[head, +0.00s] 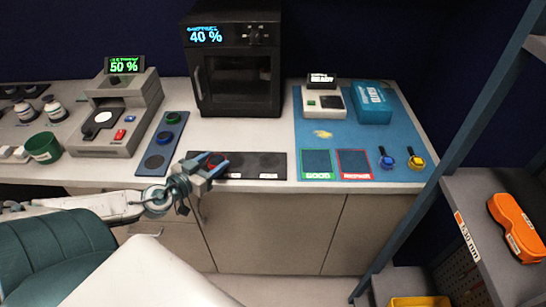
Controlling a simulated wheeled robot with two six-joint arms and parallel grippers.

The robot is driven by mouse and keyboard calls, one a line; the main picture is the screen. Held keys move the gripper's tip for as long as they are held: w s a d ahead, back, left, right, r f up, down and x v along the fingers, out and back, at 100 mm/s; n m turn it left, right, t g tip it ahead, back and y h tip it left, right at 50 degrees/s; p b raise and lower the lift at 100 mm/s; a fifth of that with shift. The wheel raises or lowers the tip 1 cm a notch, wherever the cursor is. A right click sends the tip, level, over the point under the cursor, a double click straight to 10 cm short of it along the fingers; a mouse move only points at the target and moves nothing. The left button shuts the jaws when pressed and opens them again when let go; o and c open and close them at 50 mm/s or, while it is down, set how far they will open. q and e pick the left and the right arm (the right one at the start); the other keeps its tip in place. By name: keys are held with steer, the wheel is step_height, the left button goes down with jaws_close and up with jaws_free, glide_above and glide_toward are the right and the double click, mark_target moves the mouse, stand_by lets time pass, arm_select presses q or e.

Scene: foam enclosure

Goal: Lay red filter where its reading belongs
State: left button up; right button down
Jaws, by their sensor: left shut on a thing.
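My left gripper (214,164) reaches in from the left and is shut on the red filter (211,160), at the left end of a dark strip tray (284,177). The tray has dark round places and small white labels, too small to read. A grey meter (145,92) at the left has a display (125,65) reading 50 % in green. A blue-grey rack (176,127) beside it holds a green-rimmed filter (172,117) and a blue-rimmed filter (165,137). My right gripper is out of view.
A black cabinet (236,75) at the back reads 40 %. A blue mat (340,133) bears a READY device (325,102), a teal box (371,102), green- and red-framed squares and two small tools. A shelf frame (440,140) stands right. A green cup (43,148) stands left.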

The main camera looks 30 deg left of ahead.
arm_select(q)
steer(key=shift+w+d, duration=0.15)
steer(key=shift+w, duration=0.25)
steer(key=shift+w+d+b, duration=0.7)
steer(key=shift+w, duration=0.05)
steer(key=shift+w+d+f, duration=0.15)
steer(key=shift+w+d, duration=0.5)
steer(key=shift+w, duration=0.35)
steer(key=shift+w+d, duration=0.65)
steer(key=shift+w, duration=0.2)
glide_above(267, 164)
steer(key=shift+s+f, duration=0.1)
steer(key=shift+f, duration=0.35)
step_height(267, 164, down, 3)
steer(key=shift+r+p, duration=0.15)
steer(key=shift+p, duration=0.4)
steer(key=shift+f, duration=0.45)
steer(key=shift+f, duration=0.1)
